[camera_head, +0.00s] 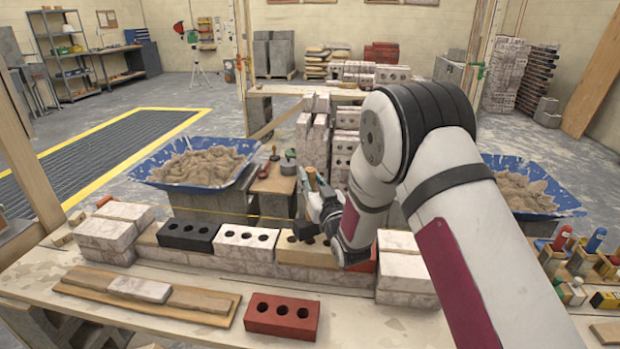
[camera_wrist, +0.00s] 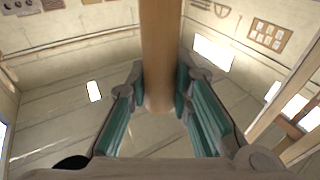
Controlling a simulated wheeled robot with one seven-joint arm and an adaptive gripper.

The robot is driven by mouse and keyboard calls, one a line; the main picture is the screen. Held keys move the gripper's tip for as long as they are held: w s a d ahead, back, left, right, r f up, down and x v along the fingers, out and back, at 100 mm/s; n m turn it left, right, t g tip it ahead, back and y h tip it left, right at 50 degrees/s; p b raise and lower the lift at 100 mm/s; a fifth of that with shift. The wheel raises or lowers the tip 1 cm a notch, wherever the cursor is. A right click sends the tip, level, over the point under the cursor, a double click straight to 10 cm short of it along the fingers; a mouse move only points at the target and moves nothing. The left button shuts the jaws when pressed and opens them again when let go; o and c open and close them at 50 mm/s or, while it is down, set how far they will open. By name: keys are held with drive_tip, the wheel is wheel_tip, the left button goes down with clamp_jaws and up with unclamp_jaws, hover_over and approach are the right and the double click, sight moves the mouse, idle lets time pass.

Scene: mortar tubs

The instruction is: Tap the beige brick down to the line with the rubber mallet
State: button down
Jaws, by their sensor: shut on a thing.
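The beige brick (camera_head: 305,252) sits in the top row of the low wall, between a white holed brick (camera_head: 246,240) and a red brick (camera_head: 365,265) mostly hidden by my arm. My gripper (camera_head: 322,200) is above the beige brick, shut on the mallet's wooden handle (camera_head: 313,180). In the wrist view the handle (camera_wrist: 160,50) stands between the teal finger pads of my gripper (camera_wrist: 159,90). The dark mallet head (camera_head: 305,230) appears just over the beige brick; whether it touches cannot be told. The yellow line (camera_head: 210,212) runs along the wall; my arm hides its right part.
A black brick (camera_head: 188,235) is farther left in the row. A loose red brick (camera_head: 282,316) and a board with thin pieces (camera_head: 145,300) lie in front. Blue mortar tubs (camera_head: 240,180) (camera_head: 567,201) stand behind on both sides. Bottles and tools (camera_head: 580,255) crowd the right.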

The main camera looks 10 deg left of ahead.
drive_tip(key=shift+r, duration=0.1)
wheel_tip(320, 180, down, 4)
drive_tip(key=shift+b, duration=1.15)
wheel_tip(320, 180, up, 5)
drive_tip(key=shift+f+p, duration=0.2)
drive_tip(key=shift+p, duration=0.7)
drive_tip(key=shift+f, duration=0.1)
drive_tip(key=shift+a, duration=0.1)
drive_tip(key=shift+a+f+b, duration=0.1)
drive_tip(key=shift+f+b, duration=0.3)
drive_tip(key=shift+b, duration=0.05)
drive_tip(key=shift+r, duration=0.15)
drive_tip(key=shift+b, duration=0.35)
